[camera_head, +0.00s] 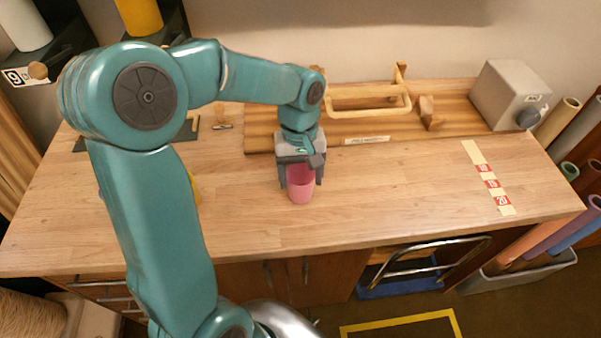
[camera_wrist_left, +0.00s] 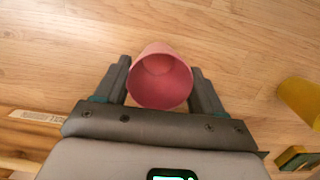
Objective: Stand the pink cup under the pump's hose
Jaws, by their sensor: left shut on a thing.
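The pink cup (camera_head: 301,192) is between the two fingers of my left gripper (camera_head: 300,180), near the middle of the wooden table. My left gripper is shut on it. In the left wrist view the cup (camera_wrist_left: 160,88) shows its open mouth between the dark fingers, and it looks empty. I cannot tell whether its base touches the table or hangs just above it. I cannot make out a pump or a hose for sure; my left arm hides part of the table's left side. My right gripper is not in view.
A wooden rack (camera_head: 370,120) runs along the back of the table. A grey box (camera_head: 508,92) with a dark knob stands at the back right. A yellow thing (camera_wrist_left: 300,101) is partly hidden behind my arm.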

